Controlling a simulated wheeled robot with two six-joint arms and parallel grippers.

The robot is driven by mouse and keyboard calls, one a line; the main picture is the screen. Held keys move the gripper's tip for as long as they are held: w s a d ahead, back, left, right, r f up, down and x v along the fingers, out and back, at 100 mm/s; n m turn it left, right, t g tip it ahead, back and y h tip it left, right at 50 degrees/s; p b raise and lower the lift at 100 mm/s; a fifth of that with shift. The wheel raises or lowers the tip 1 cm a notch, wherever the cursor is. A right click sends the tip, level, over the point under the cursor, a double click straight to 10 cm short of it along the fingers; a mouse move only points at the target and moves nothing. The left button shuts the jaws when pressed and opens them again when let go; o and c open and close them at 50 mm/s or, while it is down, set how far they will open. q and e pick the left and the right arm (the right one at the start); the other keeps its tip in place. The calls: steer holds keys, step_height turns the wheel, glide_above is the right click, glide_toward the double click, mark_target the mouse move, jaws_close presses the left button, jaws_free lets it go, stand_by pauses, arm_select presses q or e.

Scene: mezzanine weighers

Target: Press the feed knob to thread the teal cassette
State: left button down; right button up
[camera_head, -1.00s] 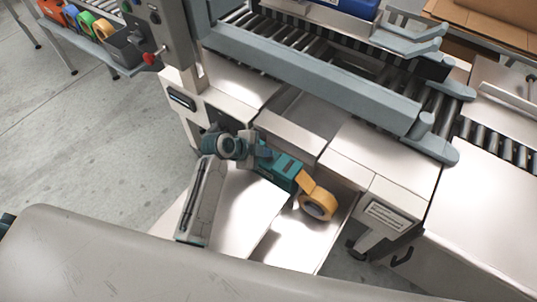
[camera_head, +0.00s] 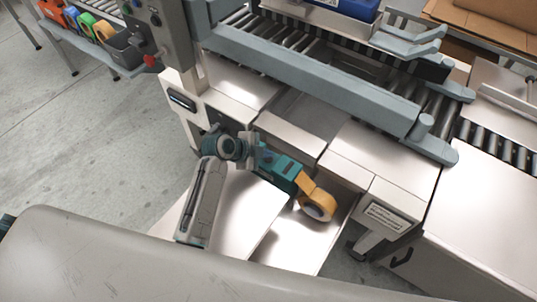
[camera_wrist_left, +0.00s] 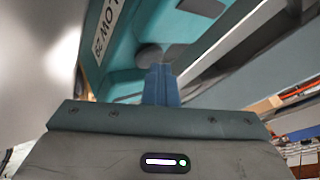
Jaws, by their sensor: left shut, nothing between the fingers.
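The teal cassette (camera_head: 282,172) is at the open bay of the steel machine in the head view, with a yellow-orange tape roll (camera_head: 318,205) at its lower right end. In the left wrist view the teal housing (camera_wrist_left: 190,25) fills the upper middle and bears a white label. A dark grey round part (camera_wrist_left: 149,55), perhaps the feed knob, shows on it. My left gripper (camera_head: 264,157) is at the cassette's upper left end. Its blue fingers (camera_wrist_left: 160,84) are shut and empty, their tips overlapping the round part's lower edge; I cannot tell whether they touch it. My right gripper is not in view.
A roller conveyor with a grey side rail (camera_head: 310,75) runs above the bay. A control post (camera_head: 165,45) stands at the upper left, beside a rack of coloured tape rolls (camera_head: 80,20). A steel panel (camera_head: 480,225) lies to the right. Open floor is at left.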

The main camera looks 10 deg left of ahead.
arm_select(q)
steer(key=shift+r+p, duration=0.5)
steer(key=shift+r, duration=0.3)
step_height(320, 180, up, 5)
steer(key=p, duration=0.4)
steer(key=shift+r+p, duration=0.1)
steer(key=shift+p, duration=0.25)
